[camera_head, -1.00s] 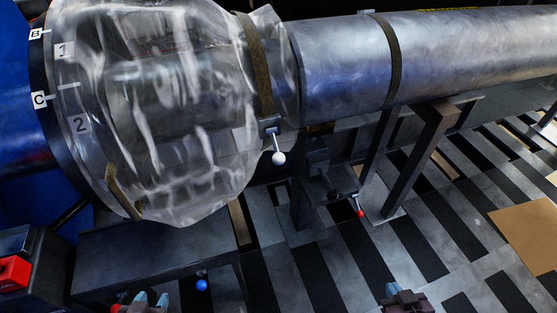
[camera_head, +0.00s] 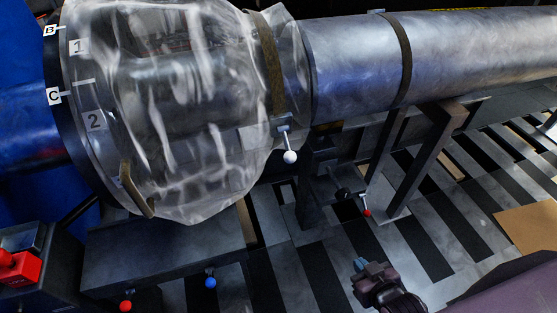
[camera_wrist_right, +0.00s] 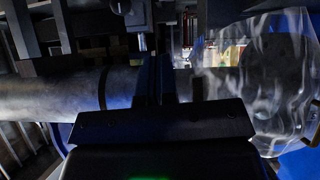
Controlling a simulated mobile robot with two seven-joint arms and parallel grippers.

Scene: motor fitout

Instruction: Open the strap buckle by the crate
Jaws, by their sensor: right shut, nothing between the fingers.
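A lever with a white ball (camera_head: 290,157) hangs from the buckle (camera_head: 283,124) on the brown strap (camera_head: 268,62) around the clear cover. A second strap (camera_head: 402,60) circles the metal tube farther right; its buckle cannot be made out. No crate is clearly recognisable, so I cannot tell which buckle is by it. My right gripper (camera_head: 361,266) is low in the head view, right of and below the white-ball lever and apart from it. It is shut and empty. Its dark fingers (camera_wrist_right: 155,78) also show in the right wrist view. My left gripper is out of view.
The metal tube (camera_head: 350,60) and clear cover (camera_head: 175,110) span the upper area. A red-knobbed lever (camera_head: 367,212) hangs near the stand leg (camera_head: 425,160). A red box (camera_head: 20,268), red ball (camera_head: 125,306) and blue ball (camera_head: 210,283) are lower left. Striped floor lies open below.

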